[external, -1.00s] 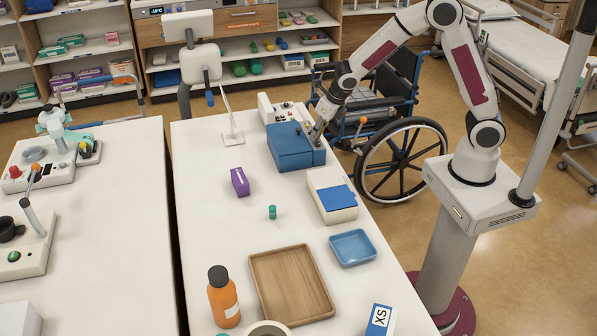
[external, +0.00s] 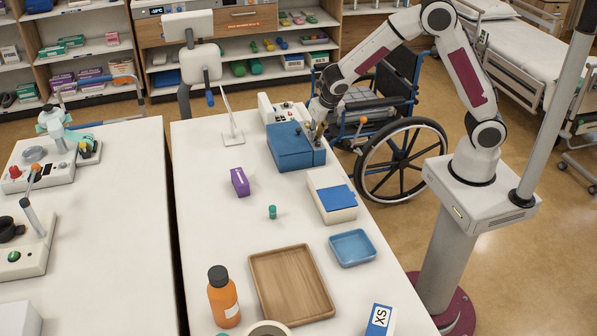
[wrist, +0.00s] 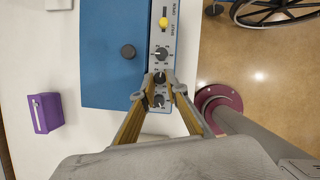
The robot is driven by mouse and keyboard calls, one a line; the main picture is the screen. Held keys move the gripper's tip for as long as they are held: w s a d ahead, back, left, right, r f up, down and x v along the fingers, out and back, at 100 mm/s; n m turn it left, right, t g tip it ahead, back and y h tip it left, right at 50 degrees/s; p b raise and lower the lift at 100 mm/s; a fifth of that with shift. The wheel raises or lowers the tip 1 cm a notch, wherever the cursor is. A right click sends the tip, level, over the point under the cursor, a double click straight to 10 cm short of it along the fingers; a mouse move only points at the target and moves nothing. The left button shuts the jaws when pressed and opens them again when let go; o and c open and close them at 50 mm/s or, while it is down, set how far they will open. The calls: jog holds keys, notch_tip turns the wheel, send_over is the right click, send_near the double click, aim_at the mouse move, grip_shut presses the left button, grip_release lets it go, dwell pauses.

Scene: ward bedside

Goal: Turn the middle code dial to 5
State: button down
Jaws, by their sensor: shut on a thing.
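A blue box (external: 292,150) stands at the far right part of the white table; its blue top with a dark round knob also shows in the wrist view (wrist: 105,60). A grey panel along its right side carries three black dials in a row and a yellow knob. The middle code dial (wrist: 161,77) sits between the upper dial (wrist: 161,54) and the lower dial (wrist: 159,100). My gripper (wrist: 160,78) is shut on the middle dial, one fingertip on each side. The dial's number is too small to read.
A purple box (wrist: 46,112) lies left of the blue box. A white box with a blue lid (external: 333,198), a blue tray (external: 353,248) and a wooden tray (external: 290,285) stand nearer the camera. A wheelchair (external: 400,150) is beside the table.

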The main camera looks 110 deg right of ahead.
jog(key=shift+w+m+g, duration=0.15)
jog(key=shift+m+g, duration=0.35)
jog(key=shift+m, duration=1)
jog(key=c, duration=2.3)
grip_release()
jog(key=shift+n+t, duration=0.4)
jog(key=shift+n, duration=0.9)
jog(key=shift+s+n+t, duration=0.25)
jog(key=shift+n+t, duration=0.35)
jog(key=shift+n, duration=1)
jog(key=shift+s+d+n+t+y, duration=0.1)
jog(key=shift+n+t+y, duration=0.2)
jog(key=shift+n, duration=0.7)
